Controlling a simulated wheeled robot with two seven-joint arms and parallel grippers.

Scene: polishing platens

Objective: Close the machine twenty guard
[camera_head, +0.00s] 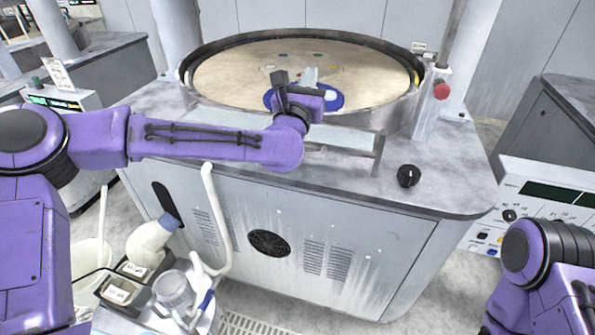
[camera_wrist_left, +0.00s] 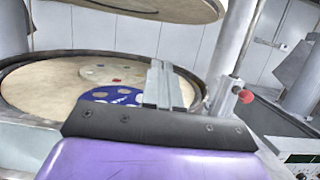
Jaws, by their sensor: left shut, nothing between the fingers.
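The machine has a round beige platen in a dark-rimmed basin (camera_head: 215,87); the basin rim also shows in the left wrist view (camera_wrist_left: 22,108). A pale, flat, translucent-looking panel (camera_head: 352,137) lies low along the basin's front edge, partly behind my left arm. It looks like the guard, but I cannot tell for sure. My left gripper (camera_head: 310,74) is over the platen, beyond that panel, near a blue disc (camera_head: 334,101). Its fingers (camera_wrist_left: 157,70) are together and empty in the left wrist view. My right arm is at the lower right; its gripper is out of frame.
A red knob (camera_head: 441,91) on a post stands right of the basin. A black dial (camera_head: 408,176) sits on the worktop. A control console (camera_head: 545,200) is at the right. Bottles and a tray (camera_head: 120,293) stand lower left. A beige disc (camera_wrist_left: 170,8) hangs above the platen.

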